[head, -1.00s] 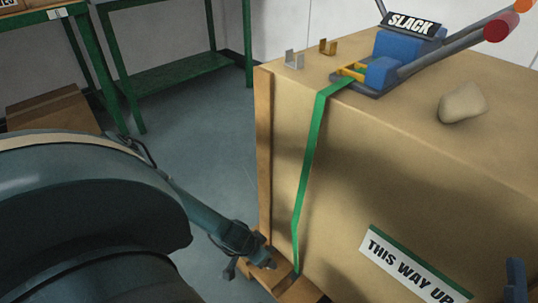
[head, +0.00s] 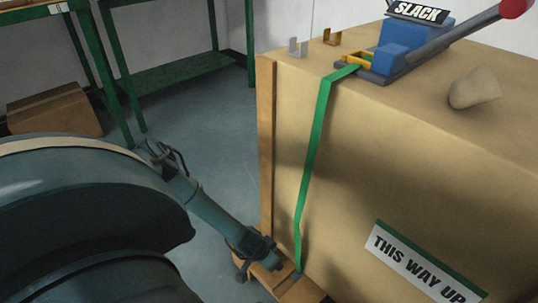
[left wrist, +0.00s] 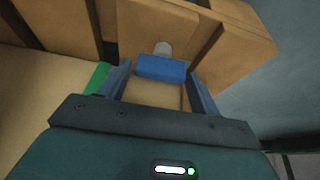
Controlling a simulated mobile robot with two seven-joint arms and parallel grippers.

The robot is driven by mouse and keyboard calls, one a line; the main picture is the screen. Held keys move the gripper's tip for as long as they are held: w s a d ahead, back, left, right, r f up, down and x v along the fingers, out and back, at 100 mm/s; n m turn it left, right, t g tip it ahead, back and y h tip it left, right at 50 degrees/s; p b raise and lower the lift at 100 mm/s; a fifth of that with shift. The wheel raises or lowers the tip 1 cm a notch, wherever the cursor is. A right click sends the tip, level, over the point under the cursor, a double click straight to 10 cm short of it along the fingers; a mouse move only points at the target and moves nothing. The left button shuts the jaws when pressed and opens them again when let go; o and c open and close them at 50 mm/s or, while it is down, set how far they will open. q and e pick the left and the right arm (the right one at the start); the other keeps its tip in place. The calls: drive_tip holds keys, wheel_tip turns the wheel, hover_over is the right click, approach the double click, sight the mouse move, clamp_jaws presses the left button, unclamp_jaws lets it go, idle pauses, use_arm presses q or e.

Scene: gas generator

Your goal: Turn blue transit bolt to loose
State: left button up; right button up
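The blue transit bolt (left wrist: 162,68) shows in the left wrist view as a blue bar with a pale round stub behind it, beside wooden boards. My left gripper (left wrist: 160,82) has its two blue fingers apart, with the bar between or just beyond their tips. I cannot tell whether either finger touches it. In the head view my left gripper (head: 270,262) is low by the crate's front left corner, near the foot of the green strap; the bolt is hidden there. My right gripper is not in view.
The large crate (head: 400,180) has a THIS WAY UP label (head: 422,262). On top are a blue ratchet marked SLACK (head: 412,40), metal brackets and a beige lump (head: 475,88). A green strap (head: 313,150) runs down its face. A green table (head: 150,80) stands behind, with clear floor between.

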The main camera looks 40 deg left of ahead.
use_arm(q)
drive_tip(key=c, duration=0.7)
drive_tip(key=shift+o, duration=0.2)
